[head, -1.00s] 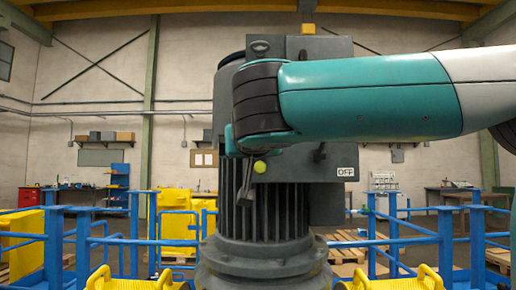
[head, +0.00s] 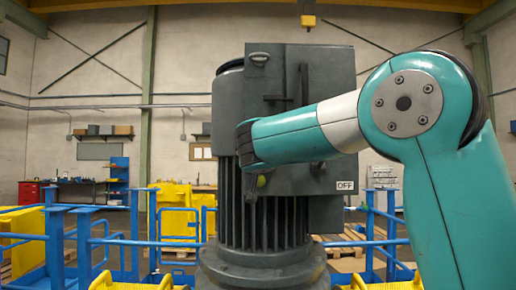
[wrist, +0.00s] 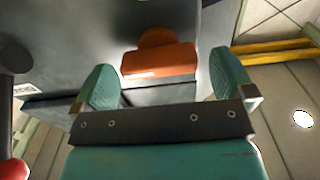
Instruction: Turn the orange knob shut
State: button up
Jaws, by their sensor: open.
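The orange knob (wrist: 158,60) shows in the wrist view on the grey face of the motor housing, a block-like handle with a rounded part behind it. My gripper (wrist: 162,88) is open, its two teal fingers standing to the left and right of the knob with a gap on each side. I cannot tell whether the fingertips are level with the knob in depth.
An OFF label (head: 345,185) is on the housing's lower right. A dark rod with a red end (wrist: 14,165) stands at the left of the wrist view. Blue railings (head: 130,240) and yellow steps surround the motor.

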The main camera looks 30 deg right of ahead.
jog(key=shift+x, duration=0.95)
jog(key=shift+c, duration=0.2)
jog(key=c, duration=0.8)
jog(key=shift+a, duration=0.1)
jog(key=shift+c, duration=0.2)
